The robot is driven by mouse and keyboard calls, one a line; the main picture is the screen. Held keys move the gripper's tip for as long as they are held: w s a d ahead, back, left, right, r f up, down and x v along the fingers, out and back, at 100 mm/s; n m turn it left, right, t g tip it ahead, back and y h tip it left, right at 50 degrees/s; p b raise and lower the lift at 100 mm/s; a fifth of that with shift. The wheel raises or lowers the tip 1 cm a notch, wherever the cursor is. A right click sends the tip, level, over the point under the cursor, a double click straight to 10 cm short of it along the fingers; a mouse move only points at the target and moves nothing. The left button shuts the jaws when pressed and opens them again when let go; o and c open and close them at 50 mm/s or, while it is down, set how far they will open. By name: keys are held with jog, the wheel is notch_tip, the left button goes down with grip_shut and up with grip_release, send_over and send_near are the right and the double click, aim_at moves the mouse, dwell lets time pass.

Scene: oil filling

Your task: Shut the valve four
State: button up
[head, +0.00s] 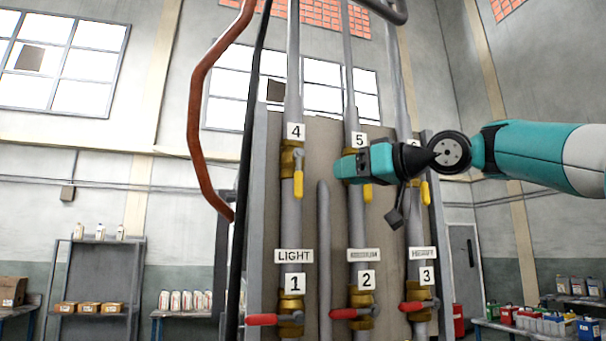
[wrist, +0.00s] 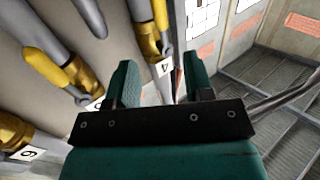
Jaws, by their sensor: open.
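Valve four is on the left pipe in the head view, under the label 4 (head: 295,131). Its yellow handle (head: 298,184) hangs straight down along the pipe, below the brass body (head: 288,157). My gripper (head: 345,168) is to the right of that handle, in front of the middle pipe and over part of valve five. In the wrist view my open gripper (wrist: 160,80) has nothing between its fingers. The valve four label (wrist: 164,67) and yellow handle (wrist: 160,14) show beyond the fingers, apart from them.
Valve five's yellow handle (head: 367,192) is right beside my gripper, and valve six's yellow handle (head: 425,192) is behind my arm. Red handles on valve one (head: 262,320), valve two (head: 343,314) and valve three (head: 411,306) point left below. A dark post (head: 250,150) stands left of valve four.

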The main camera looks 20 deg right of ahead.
aim_at(302, 181)
jog(key=p+x, duration=0.5)
jog(key=x, duration=0.6)
jog(key=shift+w+a+r, duration=0.1)
jog(key=shift+w+a, duration=0.1)
jog(key=shift+w+a+p, duration=0.2)
jog(key=shift+w+p, duration=0.1)
jog(key=shift+p, duration=0.05)
jog(key=shift+c, duration=0.4)
jog(key=shift+d, duration=0.1)
grip_shut()
